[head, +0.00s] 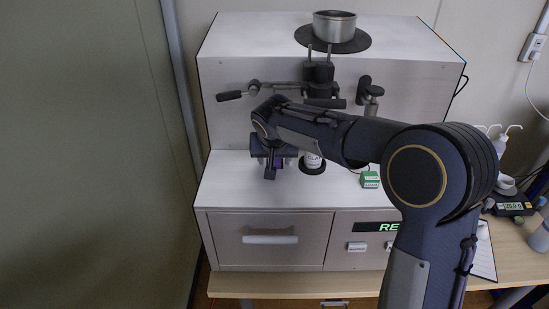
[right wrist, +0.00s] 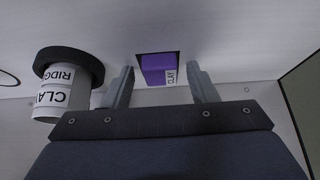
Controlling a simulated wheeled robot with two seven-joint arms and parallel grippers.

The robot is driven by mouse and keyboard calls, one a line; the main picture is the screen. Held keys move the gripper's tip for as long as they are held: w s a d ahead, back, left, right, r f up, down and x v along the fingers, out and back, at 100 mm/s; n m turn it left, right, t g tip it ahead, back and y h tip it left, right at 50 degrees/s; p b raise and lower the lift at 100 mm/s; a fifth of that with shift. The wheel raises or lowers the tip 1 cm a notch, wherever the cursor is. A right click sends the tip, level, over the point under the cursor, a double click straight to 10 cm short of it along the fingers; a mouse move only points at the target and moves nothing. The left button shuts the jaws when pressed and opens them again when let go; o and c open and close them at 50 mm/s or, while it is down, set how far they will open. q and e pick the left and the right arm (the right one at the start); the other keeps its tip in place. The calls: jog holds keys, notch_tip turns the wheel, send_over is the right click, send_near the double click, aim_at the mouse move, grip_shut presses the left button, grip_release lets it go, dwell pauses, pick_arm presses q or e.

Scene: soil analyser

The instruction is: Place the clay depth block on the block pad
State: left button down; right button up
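The clay depth block (right wrist: 156,66) is purple with a white CLAY label. In the right wrist view it lies between and beyond the fingertips of my right gripper (right wrist: 161,84). The fingers are apart, with a small gap showing on each side of the block. A thin dark border, maybe the block pad, shows around the block; most of it is hidden. In the head view my right gripper (head: 273,167) points down over the white deck of the analyser, and only a little purple shows by it. My left gripper is in neither view.
A white cup labelled CLAY RIDGE (right wrist: 60,97) stands on a dark round base close beside the gripper. A green labelled block (head: 370,180) sits to the right on the deck. Dark levers (head: 232,95) stick out above. The deck's left part is clear.

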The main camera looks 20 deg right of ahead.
jog(key=shift+w+d+r, duration=0.1)
jog(key=shift+w+d, duration=0.05)
jog(key=shift+d, duration=0.1)
jog(key=shift+r, duration=0.5)
jog(key=v, duration=1.1)
jog(key=shift+a, duration=0.25)
jog(key=s+d+f+y, duration=0.1)
jog(key=s+d+f, duration=0.15)
jog(key=s, duration=0.25)
jog(key=s+d+f+n+g+y, duration=0.1)
jog(key=s+d+f, duration=0.15)
jog(key=s, duration=0.35)
jog(key=s+d+f+y, duration=0.1)
jog(key=s+d, duration=0.2)
jog(key=s, duration=0.2)
jog(key=s+a+f+y, duration=0.2)
jog(key=s+f, duration=0.6)
jog(key=s, duration=0.6)
jog(key=shift+a+f+n+t, duration=0.3)
jog(key=shift+a+t, duration=0.1)
jog(key=shift+a, duration=0.2)
